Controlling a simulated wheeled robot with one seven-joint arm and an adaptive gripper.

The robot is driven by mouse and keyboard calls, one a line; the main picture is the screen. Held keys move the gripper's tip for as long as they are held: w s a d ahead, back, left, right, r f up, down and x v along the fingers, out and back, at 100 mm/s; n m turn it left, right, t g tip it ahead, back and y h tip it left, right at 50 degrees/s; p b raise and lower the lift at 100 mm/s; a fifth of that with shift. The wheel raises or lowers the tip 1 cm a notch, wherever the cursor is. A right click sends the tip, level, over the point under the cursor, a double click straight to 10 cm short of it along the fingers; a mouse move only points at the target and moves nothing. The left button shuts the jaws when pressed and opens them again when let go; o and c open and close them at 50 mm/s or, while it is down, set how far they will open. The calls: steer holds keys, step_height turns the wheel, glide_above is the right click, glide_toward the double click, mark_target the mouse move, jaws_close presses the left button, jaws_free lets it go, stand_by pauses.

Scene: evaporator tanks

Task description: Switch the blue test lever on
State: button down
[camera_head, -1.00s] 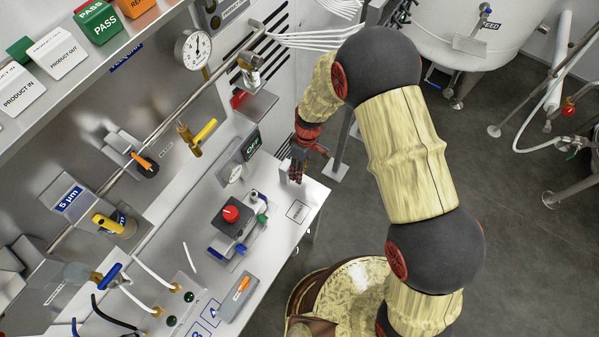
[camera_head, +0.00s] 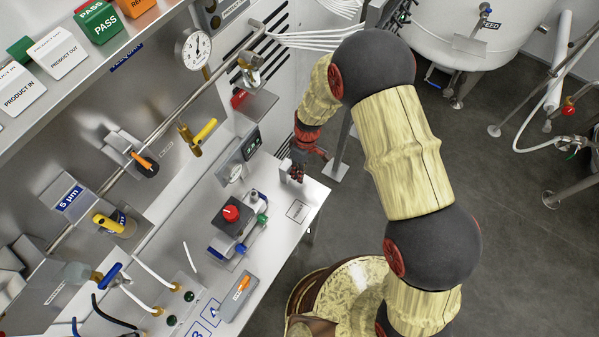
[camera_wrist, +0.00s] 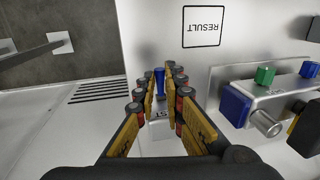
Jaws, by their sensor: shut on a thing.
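The blue test lever (camera_wrist: 159,80) stands between my fingertips in the wrist view, its blue tip showing. Below it is a small label plate (camera_wrist: 160,115), partly hidden by my fingers. My gripper (camera_wrist: 157,90) is shut on the lever, with one finger on each side. In the head view my gripper (camera_head: 294,172) is at the right part of the bench, and the lever there is hidden by it. The small display (camera_head: 250,143) to its left is lit with green marks, too small to read.
A red knob unit (camera_head: 231,214) with green and blue fittings stands left of my gripper. The wrist view shows a RESULT square (camera_wrist: 201,26) on the bare bench top and a green and blue fitting block (camera_wrist: 264,76) at right.

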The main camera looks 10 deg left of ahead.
stand_by(0.3)
steer(key=shift+a+r+p, duration=0.1)
steer(key=shift+r+p, duration=0.05)
steer(key=shift+p, duration=0.3)
steer(key=shift+g+h+p, duration=0.3)
steer(key=shift+h+p, duration=0.05)
steer(key=shift+h, duration=0.25)
steer(key=c, duration=2)
jaws_free()
steer(key=shift+w, duration=0.1)
steer(key=shift+o, duration=0.6)
steer(key=v, duration=1.2)
steer(key=shift+c, duration=0.4)
